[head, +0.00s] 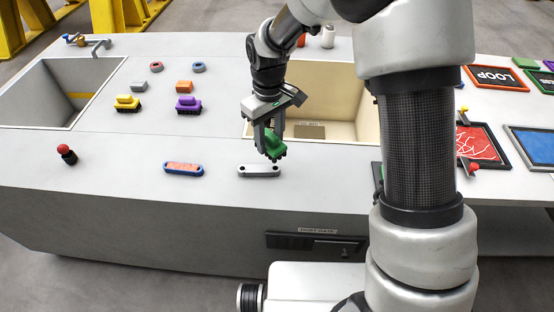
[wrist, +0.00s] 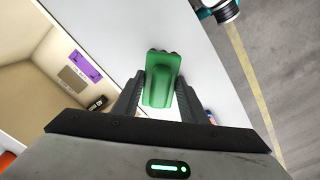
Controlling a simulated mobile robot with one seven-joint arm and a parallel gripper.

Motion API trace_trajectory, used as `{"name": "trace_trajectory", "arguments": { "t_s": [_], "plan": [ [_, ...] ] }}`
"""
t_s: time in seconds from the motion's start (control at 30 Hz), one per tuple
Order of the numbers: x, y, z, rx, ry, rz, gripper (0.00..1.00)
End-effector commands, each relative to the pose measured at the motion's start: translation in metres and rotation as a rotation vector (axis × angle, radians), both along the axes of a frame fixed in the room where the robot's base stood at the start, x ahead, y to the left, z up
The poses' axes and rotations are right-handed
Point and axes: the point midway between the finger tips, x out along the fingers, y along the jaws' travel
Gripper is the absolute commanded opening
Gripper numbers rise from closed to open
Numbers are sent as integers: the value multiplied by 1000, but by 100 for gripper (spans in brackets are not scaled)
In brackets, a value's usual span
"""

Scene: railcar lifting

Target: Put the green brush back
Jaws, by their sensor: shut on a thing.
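The green brush (head: 274,146) is between the fingers of my gripper (head: 271,135), which is shut on it. In the head view it hangs near the front edge of the cream-lined basin, just above and behind a small grey two-holed bar (head: 259,171). I cannot tell how high it is over the counter. In the wrist view the green brush (wrist: 161,80) lies between both dark fingers, with dark bristles at its far end. A yellow brush (head: 127,103) and a purple brush (head: 188,104) stand on the counter to the left.
The cream basin (head: 345,85) lies behind my gripper and a grey basin (head: 62,90) is at far left. A blue-rimmed orange bar (head: 183,168) and a red-topped knob (head: 66,153) are on the front strip. Framed panels (head: 482,145) stand right of my arm.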

Motion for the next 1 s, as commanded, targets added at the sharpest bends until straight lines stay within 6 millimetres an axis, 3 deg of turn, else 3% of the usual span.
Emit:
{"name": "trace_trajectory", "arguments": {
  "t_s": [0.13,0.23,0.5,0.63,0.77,1.0],
  "plan": [
    [1,-6,0,-2,1,-19,21],
    [1,-27,-2,-9,5,-99,21],
    [-3,-125,-4,-15,8,-519,21],
    [-8,-161,-2,-8,5,-684,21],
    [-11,-178,-5,-1,1,-771,21],
    [-13,-182,-48,-2,3,-790,21]
  ]
}}
